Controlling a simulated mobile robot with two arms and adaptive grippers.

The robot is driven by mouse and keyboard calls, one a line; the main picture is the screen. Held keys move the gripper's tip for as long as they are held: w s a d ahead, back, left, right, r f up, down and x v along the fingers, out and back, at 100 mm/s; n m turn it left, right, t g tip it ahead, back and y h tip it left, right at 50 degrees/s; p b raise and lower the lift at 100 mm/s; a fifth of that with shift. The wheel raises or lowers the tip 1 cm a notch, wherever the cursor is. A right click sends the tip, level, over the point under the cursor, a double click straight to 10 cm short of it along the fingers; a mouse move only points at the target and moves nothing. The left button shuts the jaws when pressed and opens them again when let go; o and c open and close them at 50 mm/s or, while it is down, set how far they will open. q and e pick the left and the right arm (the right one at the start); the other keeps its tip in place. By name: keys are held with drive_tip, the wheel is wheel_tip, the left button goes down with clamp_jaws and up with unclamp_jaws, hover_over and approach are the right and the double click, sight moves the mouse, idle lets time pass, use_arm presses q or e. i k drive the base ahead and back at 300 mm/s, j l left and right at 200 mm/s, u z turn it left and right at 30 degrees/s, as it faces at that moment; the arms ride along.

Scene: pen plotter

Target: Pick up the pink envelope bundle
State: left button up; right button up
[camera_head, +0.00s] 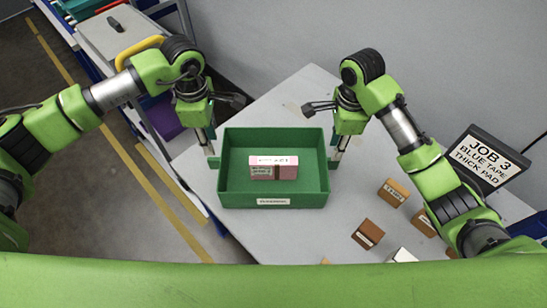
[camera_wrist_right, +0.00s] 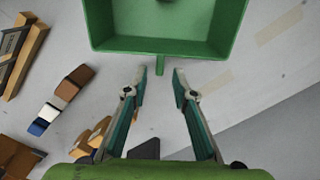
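The pink envelope bundle (camera_head: 272,161), with a white label and a dark brown band, lies inside the green tray (camera_head: 273,201). My right gripper (camera_head: 336,153) is at the tray's right side. The bundle is not clearly visible in that view.
Several small brown and tan boxes (camera_head: 368,234) stand on the table to the right of the tray. A dark sign (camera_head: 484,159) reads "JOB 3 BLUE TAPE THICK PAD". A grey wall is behind the table. A cart (camera_head: 118,33) stands at the back left.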

sight(277, 166)
drive_tip(key=k+j, duration=0.25)
drive_tip(key=k, duration=0.25)
drive_tip(key=k+j, duration=0.2)
drive_tip(key=k, duration=0.25)
drive_tip(key=k+j, duration=0.25)
drive_tip(key=k, duration=0.25)
